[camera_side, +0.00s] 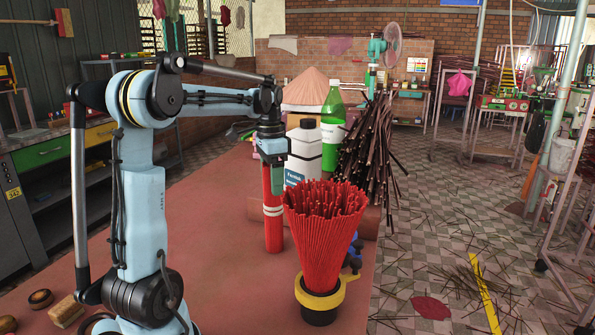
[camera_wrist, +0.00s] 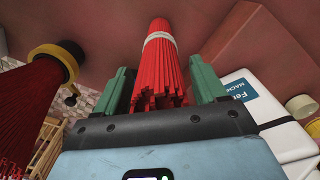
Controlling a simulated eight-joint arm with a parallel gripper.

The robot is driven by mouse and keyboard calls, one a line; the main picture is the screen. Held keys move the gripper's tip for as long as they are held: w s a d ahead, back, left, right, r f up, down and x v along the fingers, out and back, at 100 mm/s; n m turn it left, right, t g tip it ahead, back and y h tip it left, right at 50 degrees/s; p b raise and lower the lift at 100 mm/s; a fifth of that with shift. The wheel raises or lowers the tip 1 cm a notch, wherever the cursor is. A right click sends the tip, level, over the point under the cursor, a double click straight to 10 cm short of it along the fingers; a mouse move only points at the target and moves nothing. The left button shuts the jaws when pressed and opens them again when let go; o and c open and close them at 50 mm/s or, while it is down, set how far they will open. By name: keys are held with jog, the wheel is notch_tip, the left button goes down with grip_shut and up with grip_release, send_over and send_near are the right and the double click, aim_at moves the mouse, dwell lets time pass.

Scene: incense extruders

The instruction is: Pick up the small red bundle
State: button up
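The small red bundle (camera_side: 273,222) is a narrow red cylinder with a white band, upright on the reddish table. My gripper (camera_side: 271,160) points down at its top end. In the wrist view the bundle (camera_wrist: 160,75) lies between the two green fingers of my gripper (camera_wrist: 163,85), with narrow gaps showing on both sides. The fingers look open around it, not closed on it. The side view hides the fingertips' exact contact.
A large flared red bundle (camera_side: 322,235) stands in a yellow-handled black holder (camera_side: 320,306) at the front right. A white bottle (camera_side: 303,155), a green bottle (camera_side: 333,125) and dark sticks (camera_side: 372,160) stand behind. The table is clear left of the small bundle.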

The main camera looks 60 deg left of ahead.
grip_shut()
jog(key=shift+r, duration=0.15)
jog(key=r, duration=0.2)
jog(key=d+r, duration=0.1)
jog(key=r, duration=0.1)
jog(key=shift+w+r, duration=0.15)
jog(key=shift+r, duration=0.1)
jog(key=w+d+r, duration=0.2)
jog(key=d+r, duration=0.5)
jog(key=d, duration=0.3)
notch_tip(320, 180, up, 10)
jog(key=shift+d, duration=0.2)
dwell(0.7)
jog(key=shift+r, duration=0.1)
